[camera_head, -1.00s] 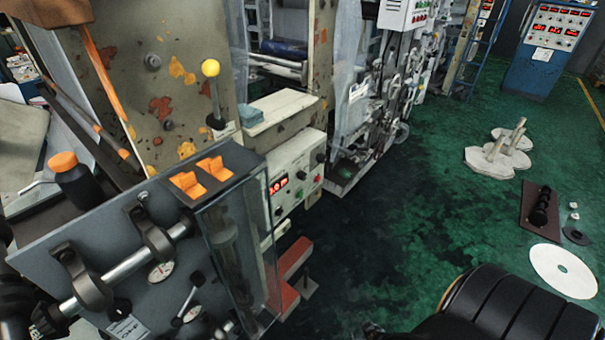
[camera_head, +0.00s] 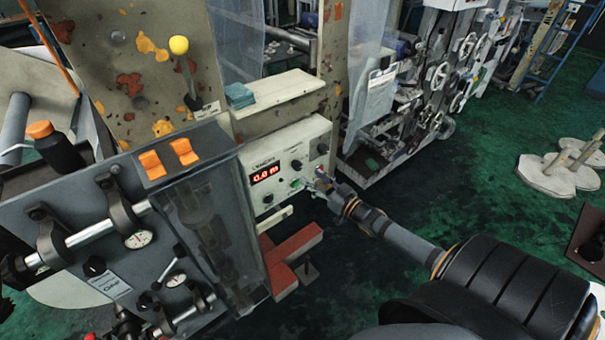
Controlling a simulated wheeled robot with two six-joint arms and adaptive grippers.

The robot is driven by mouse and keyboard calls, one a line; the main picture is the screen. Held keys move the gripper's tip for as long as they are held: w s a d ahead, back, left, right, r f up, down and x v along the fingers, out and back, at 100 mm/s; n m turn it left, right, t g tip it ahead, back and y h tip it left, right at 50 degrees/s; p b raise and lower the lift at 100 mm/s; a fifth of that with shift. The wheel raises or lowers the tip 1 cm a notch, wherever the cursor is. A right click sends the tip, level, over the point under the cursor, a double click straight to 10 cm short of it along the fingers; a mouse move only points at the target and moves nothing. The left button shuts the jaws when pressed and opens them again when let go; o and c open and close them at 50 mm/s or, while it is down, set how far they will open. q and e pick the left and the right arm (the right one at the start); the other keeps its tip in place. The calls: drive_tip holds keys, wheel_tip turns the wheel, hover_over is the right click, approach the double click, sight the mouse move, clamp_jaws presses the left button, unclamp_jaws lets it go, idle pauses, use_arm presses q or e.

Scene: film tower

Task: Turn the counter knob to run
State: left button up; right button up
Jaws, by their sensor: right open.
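The counter (camera_head: 318,130) is a pale box with a red lit display (camera_head: 266,174) reading about 0.0 m, in the middle of the head view. Its sloped front carries black knobs, among them an upper middle knob (camera_head: 296,164), an upper right knob (camera_head: 322,148) and a lower left knob (camera_head: 268,198). A green button (camera_head: 297,183) sits at the lower right. My right gripper (camera_head: 314,184) is open at the panel's lower right, close to the green button. Its fingers hide part of that corner, and I cannot tell whether they touch anything. Knob labels are too small to read. My left gripper is not seen.
A red foot (camera_head: 290,255) stands below.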

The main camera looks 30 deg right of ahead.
sight(300, 168)
drive_tip(key=w, duration=0.4)
drive_tip(key=shift+w+a+f+b, duration=0.1)
drive_tip(key=shift+w+a+b, duration=0.05)
drive_tip(key=shift+w+b, duration=0.2)
drive_tip(key=shift+w+a, duration=0.2)
drive_tip(key=shift+w, duration=0.35)
clamp_jaws()
